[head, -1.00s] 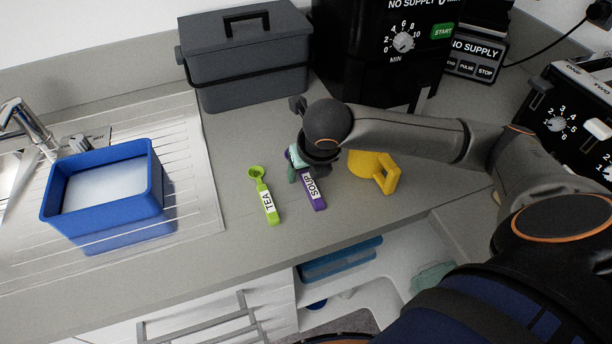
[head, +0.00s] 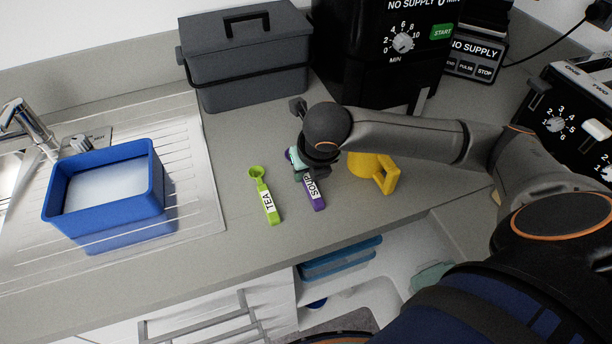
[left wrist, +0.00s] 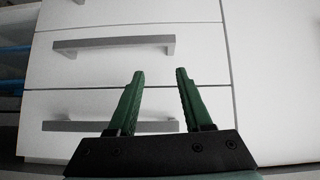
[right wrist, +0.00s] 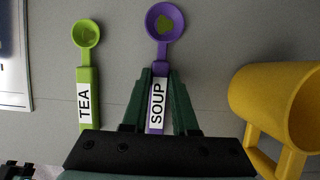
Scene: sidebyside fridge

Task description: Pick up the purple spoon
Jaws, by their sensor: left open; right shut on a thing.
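The purple spoon (head: 315,196) carries a white SOUP label and lies on the grey counter. In the right wrist view its round bowl (right wrist: 164,22) points away from my gripper. My right gripper (right wrist: 160,82) is shut on the spoon's handle, with one green finger on each side near the label. In the head view my right gripper (head: 304,168) covers the upper part of the spoon. I cannot tell whether the spoon is clear of the counter. My left gripper (left wrist: 157,80) is open and empty in front of white drawers.
A green TEA spoon (head: 267,200) lies just left of the purple one. A yellow mug (head: 366,168) stands close on the right. A blue tub (head: 105,205) is on the drainer, and a grey box (head: 245,60) stands behind. Drawer handles (left wrist: 115,43) are before my left gripper.

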